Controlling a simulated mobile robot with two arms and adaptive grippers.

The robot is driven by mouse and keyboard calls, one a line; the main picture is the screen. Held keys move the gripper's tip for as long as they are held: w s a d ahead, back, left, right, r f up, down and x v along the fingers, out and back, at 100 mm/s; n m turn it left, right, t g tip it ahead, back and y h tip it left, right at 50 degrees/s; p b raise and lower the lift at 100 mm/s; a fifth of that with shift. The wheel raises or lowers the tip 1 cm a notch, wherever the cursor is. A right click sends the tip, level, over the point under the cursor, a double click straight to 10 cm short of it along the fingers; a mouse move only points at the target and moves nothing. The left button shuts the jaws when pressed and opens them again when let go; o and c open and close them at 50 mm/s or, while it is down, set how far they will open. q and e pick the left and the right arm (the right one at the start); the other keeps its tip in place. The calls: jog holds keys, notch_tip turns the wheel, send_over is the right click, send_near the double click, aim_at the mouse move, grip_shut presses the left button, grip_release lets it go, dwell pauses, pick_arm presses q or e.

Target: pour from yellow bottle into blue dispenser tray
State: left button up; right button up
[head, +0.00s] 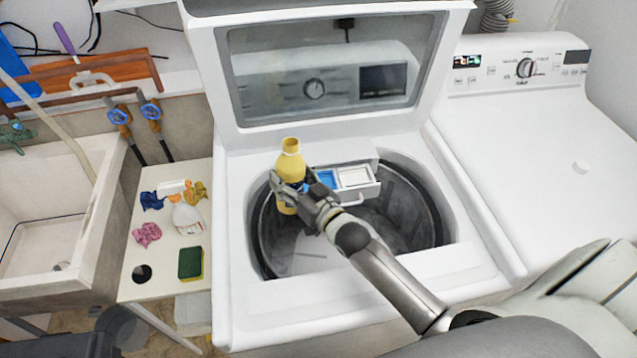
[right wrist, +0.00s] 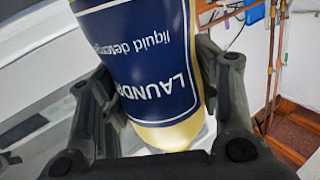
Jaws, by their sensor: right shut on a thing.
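My right gripper (head: 304,193) is shut on the yellow bottle (head: 290,165) and holds it over the open washer drum. The bottle is roughly upright in the head view, with its open-looking yellow neck at the top. In the right wrist view the fingers sit on both sides of the yellow bottle (right wrist: 158,137), around its dark blue laundry detergent label. The dispenser drawer (head: 374,190) is pulled out at the back of the drum opening, just right of the bottle. Its blue dispenser tray (head: 327,178) is the left compartment, partly hidden by my gripper. My left gripper is not in view.
The washer lid (head: 330,75) stands open behind the drum. A second white machine (head: 520,130) is on the right. A small table (head: 150,215) at left holds a white spray bottle (head: 188,218), cloths and a green sponge (head: 191,263). A sink (head: 55,220) is further left.

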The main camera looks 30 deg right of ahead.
aim_at(300, 192)
jog(key=shift+f+m, duration=0.3)
jog(key=shift+f, duration=0.05)
notch_tip(300, 192, down, 4)
jog(key=m+b, duration=0.1)
jog(key=b, duration=0.1)
jog(key=shift+r+m+g+b, duration=0.15)
jog(key=shift+m+g+b, duration=0.15)
jog(key=shift+b, duration=0.1)
jog(key=shift+w+d+r+m+p, duration=0.1)
jog(key=shift+r+m+p, duration=0.3)
jog(key=shift+p, duration=0.15)
jog(key=shift+r+m, duration=0.2)
jog(key=shift+m, duration=0.3)
jog(key=shift+d+f+m+g, duration=0.1)
jog(key=shift+f+m+g, duration=0.2)
jog(key=shift+m, duration=0.1)
jog(key=shift+w+f+m+y, duration=0.1)
jog(key=shift+m+y, duration=0.2)
jog(key=shift+s+a+m+g+b, duration=0.3)
jog(key=shift+m+g, duration=0.1)
jog(key=shift+m, duration=0.4)
jog(key=shift+w+f, duration=0.1)
jog(key=shift+f, duration=0.05)
jog(key=shift+s+m+y, duration=0.2)
jog(key=shift+m+y, duration=0.1)
